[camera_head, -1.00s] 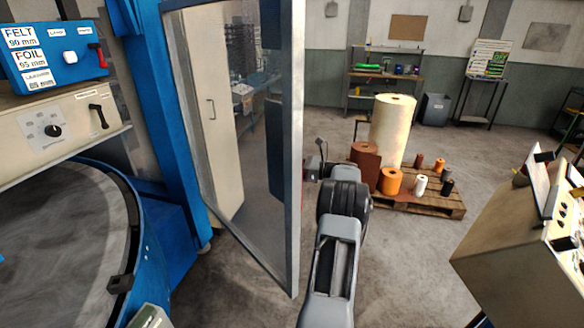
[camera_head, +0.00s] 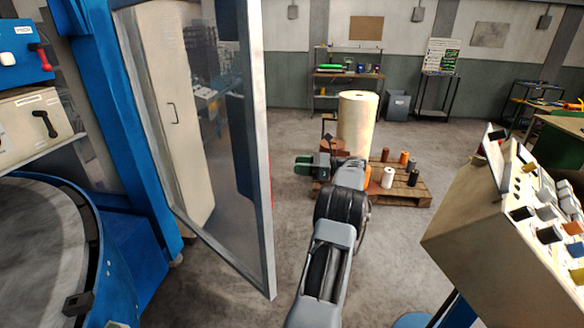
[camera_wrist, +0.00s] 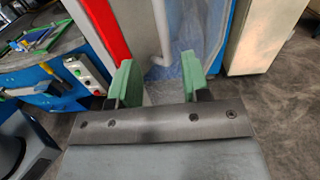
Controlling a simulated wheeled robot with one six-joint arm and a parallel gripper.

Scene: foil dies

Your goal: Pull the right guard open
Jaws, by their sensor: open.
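The right guard (camera_head: 268,235) is a tall clear panel in a grey frame, beside the blue machine column. It stands swung out into the room at the left of the head view. My gripper (camera_head: 302,165), with green finger pads, is just right of the guard's free edge, with a visible gap in the picture. In the wrist view my gripper (camera_wrist: 156,80) is open, its green fingers apart and nothing clasped between them. Beyond the fingers are a red strip (camera_wrist: 98,25) and a pale bar with a bent end (camera_wrist: 162,35); I cannot tell whether the bar is the guard's handle.
The blue machine with a round table (camera_head: 45,240) is at left. A control desk (camera_head: 480,215) stands close on the right. A pallet (camera_head: 415,192) with rolls lies beyond my gripper. Open floor lies between the guard and the desk.

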